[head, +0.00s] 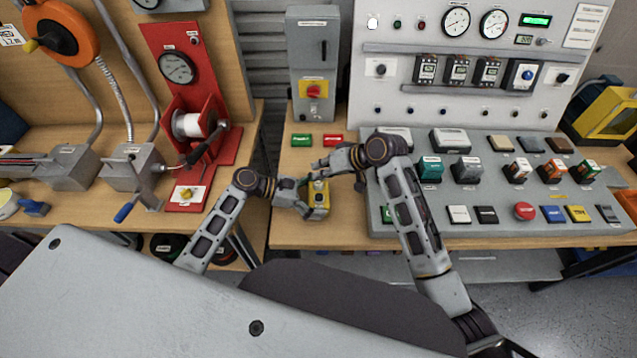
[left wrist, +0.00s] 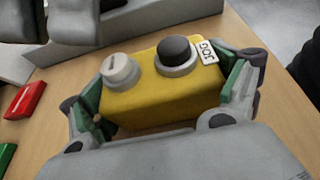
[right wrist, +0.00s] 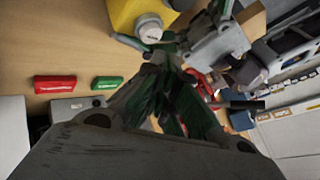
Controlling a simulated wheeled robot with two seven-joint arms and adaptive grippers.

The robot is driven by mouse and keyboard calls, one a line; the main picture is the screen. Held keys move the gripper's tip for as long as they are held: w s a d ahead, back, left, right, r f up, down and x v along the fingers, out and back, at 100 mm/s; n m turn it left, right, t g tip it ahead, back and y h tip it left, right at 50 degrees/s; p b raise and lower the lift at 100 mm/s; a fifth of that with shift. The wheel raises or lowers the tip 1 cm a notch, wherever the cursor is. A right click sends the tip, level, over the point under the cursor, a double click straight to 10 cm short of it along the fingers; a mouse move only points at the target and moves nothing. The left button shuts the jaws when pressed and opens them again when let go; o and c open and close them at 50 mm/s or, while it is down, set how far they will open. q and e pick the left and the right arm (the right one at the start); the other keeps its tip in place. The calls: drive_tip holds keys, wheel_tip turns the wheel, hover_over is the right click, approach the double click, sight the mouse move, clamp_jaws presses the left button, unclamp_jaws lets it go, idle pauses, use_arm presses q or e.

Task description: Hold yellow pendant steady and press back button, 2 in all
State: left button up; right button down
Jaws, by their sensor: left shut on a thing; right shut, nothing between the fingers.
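The yellow pendant (head: 318,205) is on or just above the wooden bench in the head view. In the left wrist view the pendant (left wrist: 150,100) has a light grey knob-like button (left wrist: 121,70), a black button (left wrist: 175,54) and a JOG label (left wrist: 208,51). My left gripper (left wrist: 165,92) is shut on the pendant's two ends. My right gripper (head: 318,166) is shut and empty, just behind the pendant. In the right wrist view its closed fingertips (right wrist: 163,58) are close to the light button (right wrist: 148,27). I cannot tell whether they touch.
A green block (head: 302,140) and a red block (head: 333,140) lie on the bench behind. The grey control panel (head: 470,205) with buttons and switches stands right. A red stand with a spool (head: 187,124) stands left. Bare bench (head: 285,232) lies around the pendant.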

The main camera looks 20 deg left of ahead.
drive_tip(key=shift+r, duration=2.3)
drive_tip(key=shift+r, duration=0.1)
idle(0.4)
drive_tip(key=shift+r, duration=1.8)
drive_tip(key=shift+f, duration=0.1)
drive_tip(key=shift+f, duration=4.35)
